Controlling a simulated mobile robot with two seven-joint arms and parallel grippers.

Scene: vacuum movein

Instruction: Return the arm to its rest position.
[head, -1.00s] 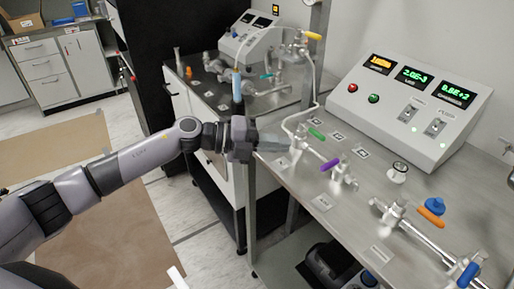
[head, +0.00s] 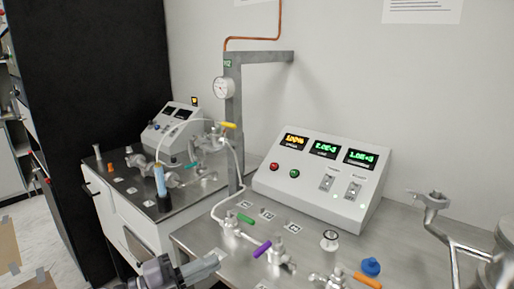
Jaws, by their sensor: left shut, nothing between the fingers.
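My left gripper (head: 207,268) is at the bottom edge of the head view, in front of the near bench. Its pale fingers are shut with nothing between them and point right. Most of my left arm is below the picture. The fingers are in front of the pipe with the green-handled valve (head: 245,218) and left of the purple-handled valve (head: 262,249); I cannot tell whether they touch anything. My right gripper is out of view.
The steel bench (head: 210,237) carries a control box (head: 318,180) with lit displays, valves and a blue knob (head: 371,266). A post with a gauge (head: 223,88) rises at its back. A second bench (head: 116,205) stands left. Bare metal pipework (head: 455,245) is at right.

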